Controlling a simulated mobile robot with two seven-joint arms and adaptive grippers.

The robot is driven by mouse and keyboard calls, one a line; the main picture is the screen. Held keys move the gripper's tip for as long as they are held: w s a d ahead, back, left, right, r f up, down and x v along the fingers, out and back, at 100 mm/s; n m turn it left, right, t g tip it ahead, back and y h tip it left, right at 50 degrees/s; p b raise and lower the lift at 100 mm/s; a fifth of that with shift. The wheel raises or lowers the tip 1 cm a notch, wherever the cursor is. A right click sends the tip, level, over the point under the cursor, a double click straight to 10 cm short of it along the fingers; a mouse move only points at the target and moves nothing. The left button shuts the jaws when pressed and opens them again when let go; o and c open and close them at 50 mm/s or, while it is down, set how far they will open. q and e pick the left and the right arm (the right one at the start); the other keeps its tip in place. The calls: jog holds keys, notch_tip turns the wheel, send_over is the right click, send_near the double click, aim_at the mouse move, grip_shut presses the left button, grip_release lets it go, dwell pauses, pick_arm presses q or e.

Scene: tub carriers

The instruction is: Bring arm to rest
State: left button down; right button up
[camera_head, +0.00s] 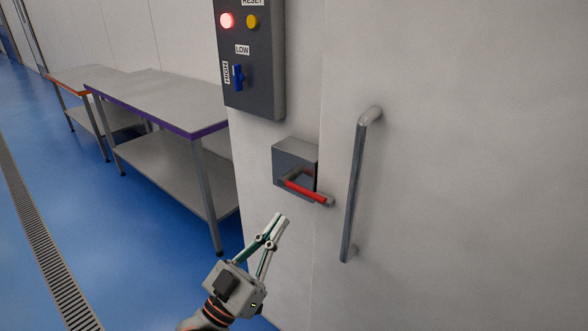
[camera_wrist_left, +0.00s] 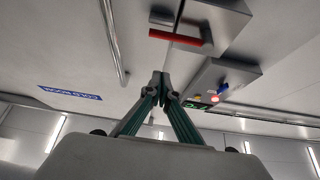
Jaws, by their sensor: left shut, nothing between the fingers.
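My left gripper (camera_head: 281,219) is shut and empty in the head view, in front of the pale wall, below and left of a red-handled lever. It also shows at the middle of the left wrist view (camera_wrist_left: 160,76), with its fingertips together. The red lever (camera_head: 306,192) sticks out from a grey metal box (camera_head: 295,158) on the wall, and a gap shows between it and the fingers. The lever also shows at the top of the left wrist view (camera_wrist_left: 175,38). My right gripper is in neither view.
A vertical metal handle (camera_head: 353,190) stands out from the wall to the right of the lever. A dark control panel (camera_head: 262,85) with a lit red lamp and blue switch is above. Steel tables (camera_head: 165,100) stand at the left; blue floor (camera_head: 130,235) before them is clear.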

pick_arm(q)
jog(key=s+a+f+n+g+y, duration=0.1)
jog(key=s+a+f+g+y, duration=0.15)
jog(key=f, duration=0.65)
jog(key=s+a+f+n+g+y, duration=0.1)
jog(key=s+a+f+y, duration=0.25)
jog(key=f, duration=0.65)
jog(key=s+a+f+n+g+y, duration=0.1)
jog(key=s+a+f+g+y, duration=0.15)
jog(key=f, duration=0.65)
jog(key=s+a+f+g+y, duration=0.2)
jog(key=s+a+f+y, duration=0.1)
jog(key=s+a+f, duration=0.3)
notch_tip(320, 180, down, 3)
jog(key=shift+s+f+g, duration=0.1)
jog(key=shift+s+g, duration=0.2)
jog(key=shift+s, duration=0.95)
jog(key=shift+d, duration=0.1)
